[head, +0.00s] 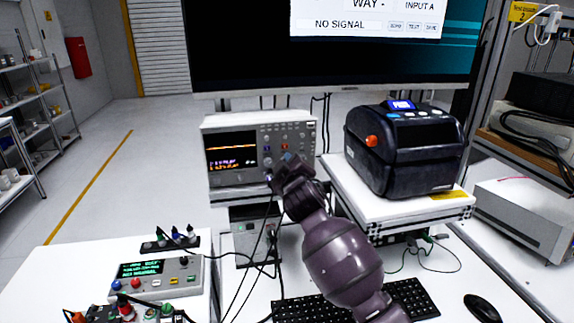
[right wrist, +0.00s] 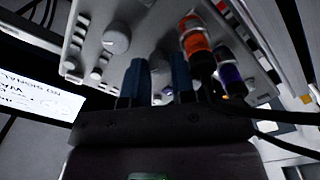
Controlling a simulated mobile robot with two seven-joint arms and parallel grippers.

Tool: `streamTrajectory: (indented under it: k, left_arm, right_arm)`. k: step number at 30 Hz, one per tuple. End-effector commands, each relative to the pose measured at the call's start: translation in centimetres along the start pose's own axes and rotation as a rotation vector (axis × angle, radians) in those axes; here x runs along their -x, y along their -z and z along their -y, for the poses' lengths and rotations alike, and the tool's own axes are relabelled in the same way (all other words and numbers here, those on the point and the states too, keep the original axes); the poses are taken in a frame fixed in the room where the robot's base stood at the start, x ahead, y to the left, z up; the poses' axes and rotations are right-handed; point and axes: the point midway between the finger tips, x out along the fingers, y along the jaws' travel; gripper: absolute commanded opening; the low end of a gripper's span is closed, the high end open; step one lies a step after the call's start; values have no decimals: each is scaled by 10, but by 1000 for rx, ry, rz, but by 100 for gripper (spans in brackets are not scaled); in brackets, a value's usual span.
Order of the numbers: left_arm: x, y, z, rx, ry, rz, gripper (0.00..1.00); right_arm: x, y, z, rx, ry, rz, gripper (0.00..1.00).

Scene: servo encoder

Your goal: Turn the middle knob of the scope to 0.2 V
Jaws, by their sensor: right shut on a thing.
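The scope (head: 225,180) stands on the bench below the big monitor, its screen (head: 231,152) lit with an orange trace and small text I cannot read. My right gripper (head: 279,168) is at the lower part of its control panel and hides some of the controls. In the right wrist view, the blue fingers of my right gripper (right wrist: 159,82) reach the panel (right wrist: 95,45) and are shut on a knob (right wrist: 158,65), mostly hidden between them. Another round knob (right wrist: 117,38) is clear of the fingers. The held knob's pointer setting cannot be read. My left gripper is out of view.
An orange plug (right wrist: 195,42) and a blue plug (right wrist: 229,72) with cables sit close beside the fingers. A black label printer (head: 405,150) stands right of the scope. A keyboard (head: 412,297) and a small instrument box (head: 157,279) lie in front.

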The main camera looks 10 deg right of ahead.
Motion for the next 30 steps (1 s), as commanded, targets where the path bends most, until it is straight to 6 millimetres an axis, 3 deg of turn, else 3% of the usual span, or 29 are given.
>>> streamTrajectory:
  k: [6,7,9,20,30]
  left_arm:
    - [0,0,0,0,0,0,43]
    - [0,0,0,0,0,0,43]
    - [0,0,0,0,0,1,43]
    - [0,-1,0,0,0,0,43]
    - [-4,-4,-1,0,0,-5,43]
  right_arm:
    - [-1,1,-3,0,-5,-3,0]
    - [-1,1,-3,0,-5,-3,28]
    - [0,1,-2,0,-4,-2,35]
    - [4,0,-1,-1,-2,-1,35]
    - [50,0,0,-2,-3,-3,35]
